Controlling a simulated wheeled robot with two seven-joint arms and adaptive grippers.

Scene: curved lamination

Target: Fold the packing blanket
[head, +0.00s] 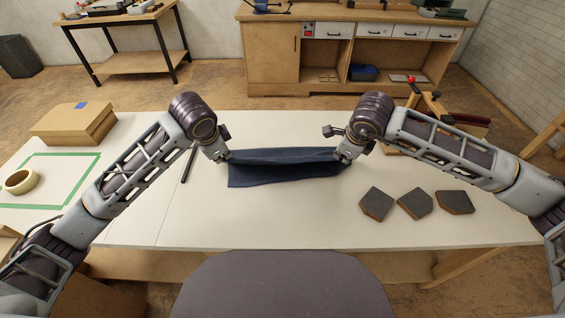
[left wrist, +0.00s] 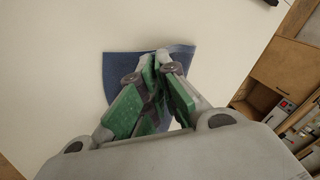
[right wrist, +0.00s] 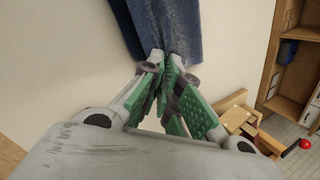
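The packing blanket (head: 285,170) is a dark blue cloth on the white table, stretched between my two grippers. Its far edge is raised into a ridge, and its near part hangs or lies toward the table's front. My left gripper (head: 226,160) is at its far left corner; in the left wrist view the fingers (left wrist: 158,62) are closed together with blue cloth (left wrist: 122,68) at their tips. My right gripper (head: 341,158) is at the far right corner; in the right wrist view its fingers (right wrist: 168,62) are closed on the blue cloth (right wrist: 165,22).
Cardboard boxes (head: 75,123), a tape roll (head: 22,182) and a green taped outline (head: 88,177) are at the left of the table. Several dark sanding-block-like pieces (head: 415,203) lie at right front. A wooden clamp-like tool (right wrist: 238,112) sits beyond the right gripper. The front middle is clear.

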